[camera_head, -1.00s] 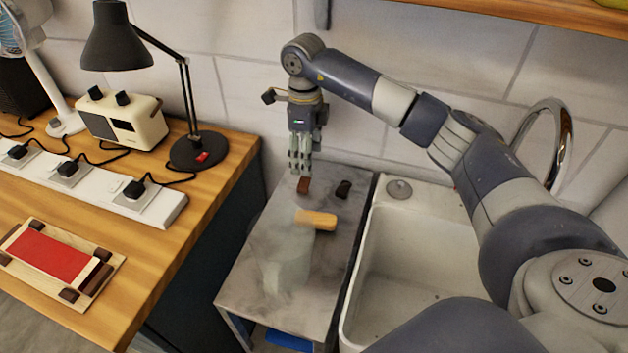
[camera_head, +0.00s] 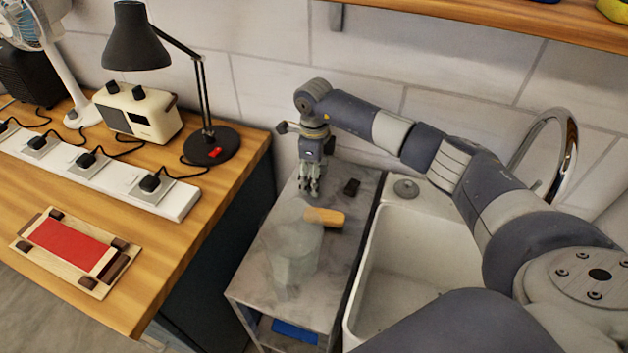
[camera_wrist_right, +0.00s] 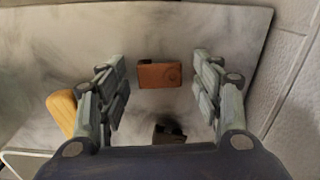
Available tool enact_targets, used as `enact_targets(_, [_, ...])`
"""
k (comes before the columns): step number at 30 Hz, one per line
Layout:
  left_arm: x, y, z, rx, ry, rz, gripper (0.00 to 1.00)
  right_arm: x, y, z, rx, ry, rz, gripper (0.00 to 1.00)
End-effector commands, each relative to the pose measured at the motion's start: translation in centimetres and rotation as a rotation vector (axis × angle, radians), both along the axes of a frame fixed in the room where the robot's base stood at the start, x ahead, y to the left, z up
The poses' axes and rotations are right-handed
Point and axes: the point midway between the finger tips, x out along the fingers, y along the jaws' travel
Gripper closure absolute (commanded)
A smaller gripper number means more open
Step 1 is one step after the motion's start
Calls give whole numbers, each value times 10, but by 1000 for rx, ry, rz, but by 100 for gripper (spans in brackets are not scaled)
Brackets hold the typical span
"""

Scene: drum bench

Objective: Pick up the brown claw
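The brown claw (camera_wrist_right: 160,75) shows in the right wrist view as a small brown block on the grey marbled top. It lies between the two spread fingers, with a gap on each side. My right gripper (camera_wrist_right: 160,97) is open and empty. In the head view my right gripper (camera_head: 309,186) points down, low over the far part of the small stand, and the brown claw is hidden there. My left gripper is not in view.
A dark piece (camera_head: 352,187) lies right of my gripper. A tan wooden handle (camera_head: 325,217) and a translucent container (camera_head: 297,257) are nearer on the grey stand (camera_head: 258,270). The sink (camera_head: 400,265) is right; the wall is close behind.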

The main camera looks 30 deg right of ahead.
Motion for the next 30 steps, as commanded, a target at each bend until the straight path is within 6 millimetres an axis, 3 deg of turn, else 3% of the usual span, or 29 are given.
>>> enact_targets(1, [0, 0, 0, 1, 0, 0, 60, 0, 0, 0, 0, 0, 0, 56])
enact_targets(5, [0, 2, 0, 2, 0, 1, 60, 0, 0, 0, 0, 0, 0, 84])
enact_targets(17, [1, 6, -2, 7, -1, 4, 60, 1, 0, 6, 0, -1, 1, 84])
enact_targets(30, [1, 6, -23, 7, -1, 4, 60, 1, 1, 85, 1, -4, 2, 84])
